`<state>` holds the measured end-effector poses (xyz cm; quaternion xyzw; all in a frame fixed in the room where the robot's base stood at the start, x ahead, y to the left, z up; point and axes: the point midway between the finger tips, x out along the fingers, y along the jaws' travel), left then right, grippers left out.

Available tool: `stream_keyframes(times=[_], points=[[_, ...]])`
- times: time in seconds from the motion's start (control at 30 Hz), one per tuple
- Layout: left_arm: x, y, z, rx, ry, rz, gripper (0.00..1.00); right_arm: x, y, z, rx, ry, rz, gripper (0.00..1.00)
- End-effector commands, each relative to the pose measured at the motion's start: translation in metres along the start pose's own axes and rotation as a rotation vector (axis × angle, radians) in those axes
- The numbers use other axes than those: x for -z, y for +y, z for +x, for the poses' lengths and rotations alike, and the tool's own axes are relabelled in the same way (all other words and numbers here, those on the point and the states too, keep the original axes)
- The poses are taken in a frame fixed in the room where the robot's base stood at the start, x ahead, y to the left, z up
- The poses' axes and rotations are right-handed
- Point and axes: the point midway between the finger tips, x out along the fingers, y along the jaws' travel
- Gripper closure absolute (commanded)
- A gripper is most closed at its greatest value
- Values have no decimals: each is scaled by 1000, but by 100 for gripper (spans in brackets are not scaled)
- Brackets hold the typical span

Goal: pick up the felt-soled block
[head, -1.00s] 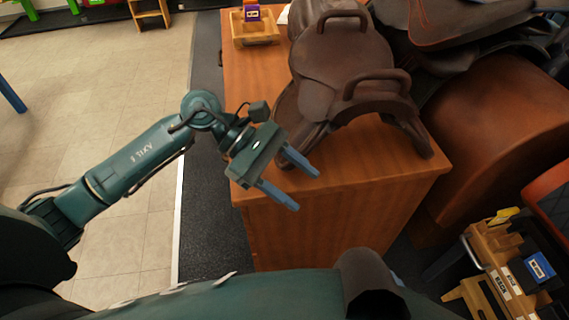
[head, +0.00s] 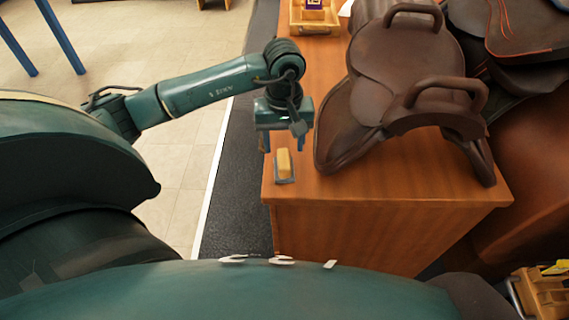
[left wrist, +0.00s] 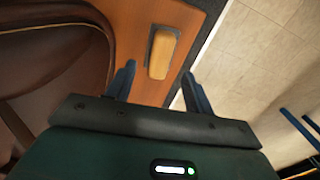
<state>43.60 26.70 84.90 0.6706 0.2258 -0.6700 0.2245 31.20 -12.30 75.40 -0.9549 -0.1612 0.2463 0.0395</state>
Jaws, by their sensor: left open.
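The felt-soled block (head: 284,163) is a yellow-tan block on a grey sole, on the wooden cabinet top near its front left corner. In the left wrist view the block (left wrist: 162,54) lies ahead of the fingertips, in line with the gap between them. My left gripper (head: 283,150) is open and empty, just behind the block in the head view; its two blue fingers also show in the left wrist view (left wrist: 158,78). The fingers do not enclose the block. My right gripper is not in view.
A brown saddle (head: 405,70) with two handles stands on the cabinet (head: 380,220), close to the right of my left gripper. A wooden tray (head: 315,22) sits at the back. The cabinet's left edge drops to the floor beside the block.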

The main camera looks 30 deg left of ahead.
Motion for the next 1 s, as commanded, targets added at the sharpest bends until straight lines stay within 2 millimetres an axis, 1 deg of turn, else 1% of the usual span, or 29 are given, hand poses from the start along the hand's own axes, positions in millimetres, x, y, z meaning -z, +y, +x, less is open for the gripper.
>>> stream_keyframes(times=[0.07, 0.3, 0.4, 0.67, 1.0], points=[[-1, 0, 6, 0, -3, 0, 47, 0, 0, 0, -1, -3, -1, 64], [-4, 0, 41, 0, -4, -1, 47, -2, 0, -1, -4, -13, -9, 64], [-4, 0, 50, -1, -3, 0, 47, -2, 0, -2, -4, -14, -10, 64], [-4, 0, 52, -2, -1, 0, 47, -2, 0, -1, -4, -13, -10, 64], [-4, 0, 52, -1, -1, 0, 74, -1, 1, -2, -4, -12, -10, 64]])
